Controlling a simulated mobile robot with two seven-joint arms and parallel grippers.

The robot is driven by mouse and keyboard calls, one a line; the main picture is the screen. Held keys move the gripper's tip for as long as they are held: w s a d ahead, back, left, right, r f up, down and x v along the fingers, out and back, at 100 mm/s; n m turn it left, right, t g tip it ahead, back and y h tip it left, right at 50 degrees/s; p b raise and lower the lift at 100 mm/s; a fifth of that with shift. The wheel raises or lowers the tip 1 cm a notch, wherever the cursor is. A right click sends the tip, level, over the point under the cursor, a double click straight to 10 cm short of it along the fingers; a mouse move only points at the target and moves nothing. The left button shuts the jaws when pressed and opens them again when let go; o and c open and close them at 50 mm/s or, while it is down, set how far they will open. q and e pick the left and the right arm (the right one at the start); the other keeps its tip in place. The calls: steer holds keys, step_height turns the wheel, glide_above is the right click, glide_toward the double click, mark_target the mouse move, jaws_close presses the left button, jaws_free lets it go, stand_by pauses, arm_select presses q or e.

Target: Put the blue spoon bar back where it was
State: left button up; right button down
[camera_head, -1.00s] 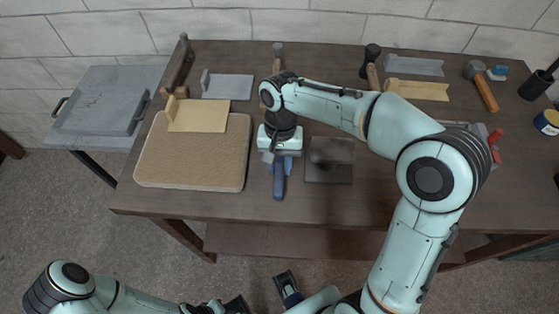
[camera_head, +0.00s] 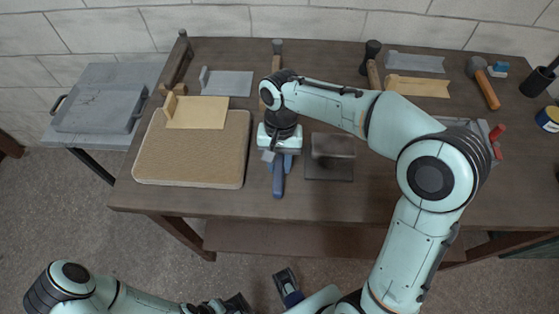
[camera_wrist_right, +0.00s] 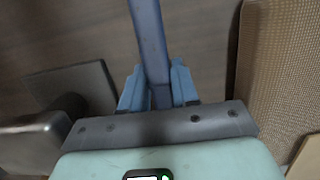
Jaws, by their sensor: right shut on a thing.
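The blue spoon bar (camera_head: 278,185) is a long narrow bar on or just above the dark bench, between the tan mat and a dark square plate. My right gripper (camera_head: 279,163) points down over it and is shut on it. In the right wrist view the blue fingers of the gripper (camera_wrist_right: 159,92) close on both sides of the bar (camera_wrist_right: 148,35), which runs away toward the top edge. The bar's other end is hidden under the gripper. My left gripper (camera_head: 262,299) seems to be at the bottom edge, away from the bench; its fingers are unclear.
The tan mat (camera_head: 190,170) lies left of the bar, with a wooden piece (camera_head: 197,112) on it. The dark plate (camera_head: 330,172) with a block (camera_head: 333,146) is close on the right. Hammers and flat pieces line the back. The front bench strip is clear.

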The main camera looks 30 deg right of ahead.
steer(key=shift+s+f, duration=0.25)
steer(key=shift+f, duration=0.5)
steer(key=shift+s+f+b, duration=0.1)
steer(key=shift+f+b, duration=0.2)
steer(key=shift+b, duration=0.05)
steer(key=c, duration=1.1)
jaws_free()
steer(key=o, duration=0.3)
steer(key=shift+w+a, duration=0.15)
steer(key=shift+w, duration=0.05)
steer(key=r+p, duration=0.1)
steer(key=r, duration=0.4)
steer(key=w+r+p, duration=0.1)
steer(key=r, duration=0.4)
steer(key=w+d+r+p, duration=0.1)
steer(key=r, duration=0.4)
steer(key=shift+w+r, duration=0.15)
